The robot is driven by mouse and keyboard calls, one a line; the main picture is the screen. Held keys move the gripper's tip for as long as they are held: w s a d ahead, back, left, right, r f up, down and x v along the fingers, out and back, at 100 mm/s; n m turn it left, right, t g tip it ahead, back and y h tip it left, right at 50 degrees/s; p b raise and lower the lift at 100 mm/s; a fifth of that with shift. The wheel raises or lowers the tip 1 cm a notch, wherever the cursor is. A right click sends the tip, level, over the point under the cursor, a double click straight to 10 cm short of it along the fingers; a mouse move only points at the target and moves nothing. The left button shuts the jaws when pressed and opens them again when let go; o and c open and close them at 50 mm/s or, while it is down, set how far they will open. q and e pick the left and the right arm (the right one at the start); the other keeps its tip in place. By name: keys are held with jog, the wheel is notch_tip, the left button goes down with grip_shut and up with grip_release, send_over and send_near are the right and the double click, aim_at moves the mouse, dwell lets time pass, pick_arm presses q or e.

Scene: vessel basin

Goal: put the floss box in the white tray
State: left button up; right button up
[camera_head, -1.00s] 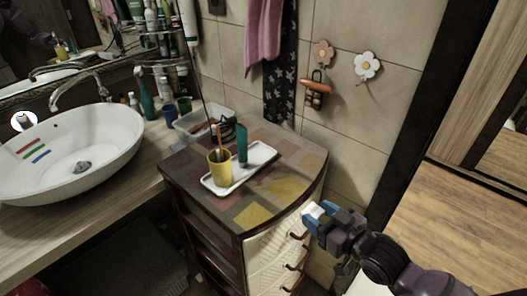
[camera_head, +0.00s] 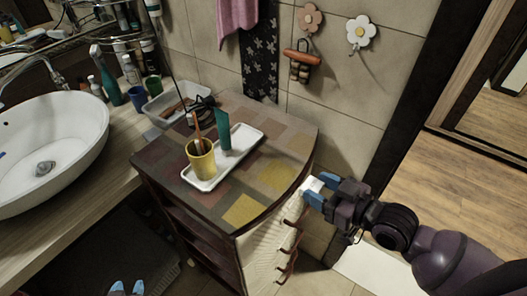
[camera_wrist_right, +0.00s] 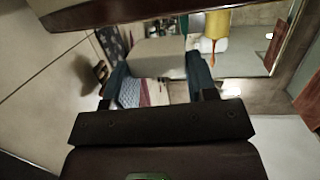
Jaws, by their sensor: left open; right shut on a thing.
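The white tray (camera_head: 243,146) lies on the patchwork top of a small cabinet. A yellow cup (camera_head: 201,160) with a brush in it and a teal tube (camera_head: 223,131) stand on the tray. My right gripper (camera_head: 316,190) is beside the cabinet's right edge, to the right of the tray. It is shut on the small white floss box (camera_head: 317,184), mostly hidden by the fingers. In the right wrist view, the box (camera_wrist_right: 150,92) shows blue and red marks between the fingers. My left gripper (camera_head: 127,288) is open and empty, low at the bottom left.
The cabinet top (camera_head: 270,178) has bare room in front of and right of the tray. A clear bin (camera_head: 180,103) with items stands behind the tray. A sink (camera_head: 45,150) and counter with bottles lie left. The tiled wall is behind, with flower hooks (camera_head: 361,33).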

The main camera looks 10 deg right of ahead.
aim_at(273, 167)
jog(key=r+x, duration=0.1)
jog(key=x, duration=0.8)
jog(key=r+x, duration=0.1)
jog(key=x, duration=0.3)
jog(key=shift+w+a+r+p, duration=0.3)
jog(key=shift+w+p, duration=0.05)
jog(key=shift+w, duration=0.2)
jog(key=shift+f, duration=0.35)
jog(key=shift+f, duration=0.15)
jog(key=o, duration=0.9)
